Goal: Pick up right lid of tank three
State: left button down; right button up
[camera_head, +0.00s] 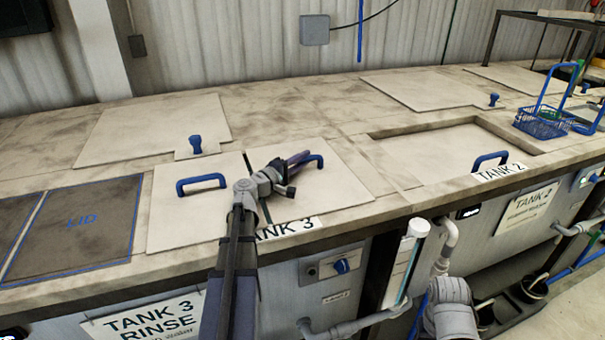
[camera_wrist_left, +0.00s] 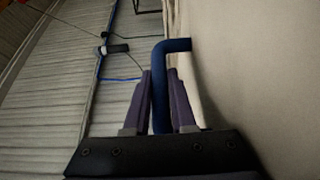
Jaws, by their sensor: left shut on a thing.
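Tank 3 has two pale lids side by side on the counter, above a "TANK 3" label (camera_head: 287,228). The right lid (camera_head: 340,190) lies flat and has a blue handle (camera_head: 317,160). My left gripper (camera_head: 301,160) is shut on that handle. In the left wrist view the blue handle (camera_wrist_left: 161,85) stands between the two fingers of my left gripper (camera_wrist_left: 160,100). The left lid (camera_head: 185,228) lies flat with its own blue handle (camera_head: 201,182). My forearm hides part of the gap between the lids. My right gripper is not in view.
A dark area marked "LID" (camera_head: 85,222) lies at the left and is clear. Tank 2 (camera_head: 440,150) is at the right, with a blue basket (camera_head: 545,122) beyond it. Blue knobs (camera_head: 195,144) stand up behind the tanks.

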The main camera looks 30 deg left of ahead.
pick_arm(q)
jog(key=shift+r, duration=0.15)
dwell(0.7)
notch_tip(320, 180, up, 10)
jog(key=p, duration=1)
